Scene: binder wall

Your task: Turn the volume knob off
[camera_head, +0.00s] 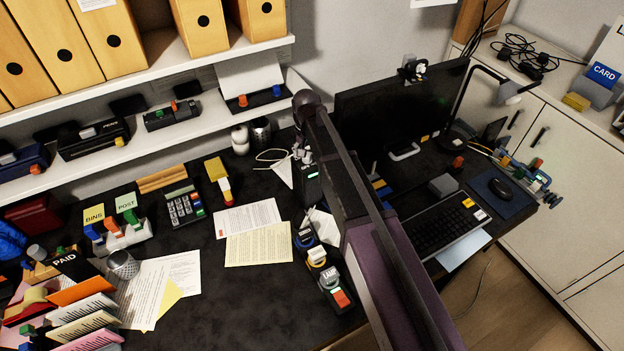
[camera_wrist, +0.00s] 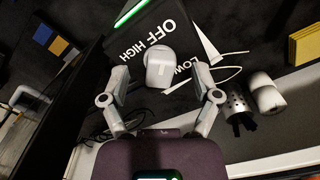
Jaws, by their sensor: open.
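The volume knob (camera_wrist: 160,68) is a pale grey-white knob on a black panel (camera_wrist: 150,30) in the wrist view. White words OFF, HIGH and a partly hidden LOW are printed on the panel, and a green light bar is at its edge. My gripper (camera_wrist: 158,80) is open, with one finger on each side of the knob and visible gaps between; I cannot tell whether the tips reach its depth. In the head view my gripper (camera_head: 302,152) is above the black box (camera_head: 307,192), and the knob is not clearly seen there. The knob's setting is unclear.
A control strip with a LAMP label (camera_head: 331,279) stands in front of the box. A monitor (camera_head: 390,110) and keyboard (camera_head: 440,225) are to the right. Papers (camera_head: 258,243), a calculator (camera_head: 184,207) and a white cylinder (camera_head: 240,139) are to the left. Shelves hang behind.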

